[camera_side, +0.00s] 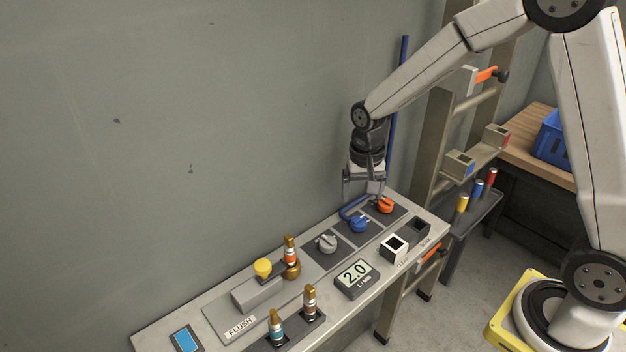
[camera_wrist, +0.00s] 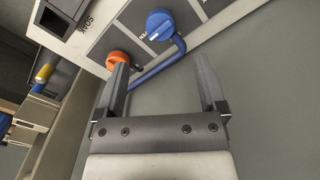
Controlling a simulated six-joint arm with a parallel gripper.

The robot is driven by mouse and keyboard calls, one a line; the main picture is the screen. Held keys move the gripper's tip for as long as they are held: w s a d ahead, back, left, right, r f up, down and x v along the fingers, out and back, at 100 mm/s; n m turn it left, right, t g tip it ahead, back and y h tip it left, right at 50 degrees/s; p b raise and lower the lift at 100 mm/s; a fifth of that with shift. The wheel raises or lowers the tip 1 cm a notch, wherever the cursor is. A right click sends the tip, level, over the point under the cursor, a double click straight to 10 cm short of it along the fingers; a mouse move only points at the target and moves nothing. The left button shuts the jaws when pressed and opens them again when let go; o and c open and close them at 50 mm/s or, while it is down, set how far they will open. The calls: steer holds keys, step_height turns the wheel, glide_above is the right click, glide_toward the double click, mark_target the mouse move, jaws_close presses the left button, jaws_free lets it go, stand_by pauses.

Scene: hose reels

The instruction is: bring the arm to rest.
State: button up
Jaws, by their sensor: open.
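My gripper (camera_side: 364,192) hangs fingers-down above the back edge of the bench panel, close behind the blue knob (camera_side: 359,223) and the orange knob (camera_side: 385,205). In the wrist view, my gripper (camera_wrist: 165,80) has its two fingers well apart. No held object shows between them. A thin blue bent tube (camera_wrist: 160,68) passes behind the fingers, running toward the blue knob (camera_wrist: 160,24). The orange knob (camera_wrist: 119,60) lies just past the left fingertip. I cannot tell whether that finger touches it.
The panel also carries a grey knob (camera_side: 326,242), a display reading 2.0 (camera_side: 356,279), a yellow button (camera_side: 263,268) and several brass fittings. A tall blue pole (camera_side: 401,90) and a ladder-like frame (camera_side: 437,140) stand right of my gripper. The wall area at left is clear.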

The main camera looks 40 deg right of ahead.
steer(key=s+n, duration=0.2)
steer(key=s, duration=0.2)
steer(key=s+n+t, duration=0.1)
steer(key=s+n, duration=0.1)
steer(key=s, duration=0.1)
steer(key=s+a+r+n+t, duration=0.1)
steer(key=s+n, duration=0.1)
steer(key=s, duration=0.2)
steer(key=shift+s+r, duration=0.1)
steer(key=shift+s, duration=0.25)
steer(key=shift+s+n+t, duration=0.3)
steer(key=shift+s+n, duration=0.2)
